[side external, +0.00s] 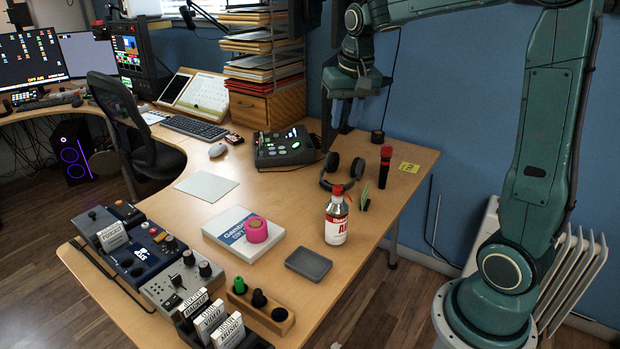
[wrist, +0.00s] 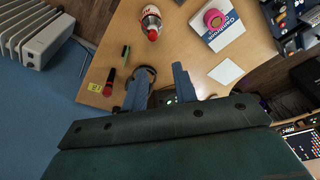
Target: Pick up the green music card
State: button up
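A thin green upright piece (side external: 365,195) with a dark base stands near the table's right edge, between the spray bottle and the headphones; it is seen nearly edge-on, and I cannot read any lettering on it. It also shows as a small dark green strip in the wrist view (wrist: 126,51). My gripper (side external: 338,133) hangs high over the back right of the table, apart from all of these. In the wrist view its fingers (wrist: 159,74) are spread and empty.
A red-topped bottle (side external: 336,222), black headphones (side external: 343,172) and a red-and-black microphone (side external: 385,167) stand around the green piece. A pink tape roll (side external: 256,230) lies on a white book (side external: 232,240). A grey tray (side external: 308,264) lies in front. Paper trays (side external: 262,65) rise behind, left of my gripper.

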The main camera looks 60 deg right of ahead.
jog(key=w+d+f+m+g, duration=0.1)
jog(key=d+f+m, duration=0.3)
jog(key=d+f, duration=0.7)
jog(key=w+d+f+m+g+y, duration=0.1)
jog(key=w+d+f+m+g, duration=0.1)
jog(key=d+f, duration=0.9)
jog(key=w+d+m, duration=0.1)
jog(key=w+d, duration=0.1)
jog(key=shift+w+d+f+m, duration=0.25)
jog(key=shift+w+f+m, duration=0.05)
jog(key=shift+m, duration=0.1)
jog(key=shift+f, duration=0.1)
send_over(365, 197)
jog(key=w, duration=0.1)
jog(key=shift+d+f, duration=0.15)
jog(key=shift+f, duration=1.95)
jog(key=shift+d+f, duration=0.15)
jog(key=shift+f, duration=1.9)
jog(key=shift+s+d+f, duration=0.1)
jog(key=shift+s+f, duration=0.05)
jog(key=shift+f, duration=1.15)
jog(key=shift+s+d+f, duration=0.1)
jog(key=shift+s+f, duration=0.05)
jog(key=shift+f, duration=1.15)
jog(key=shift+f, duration=0.2)
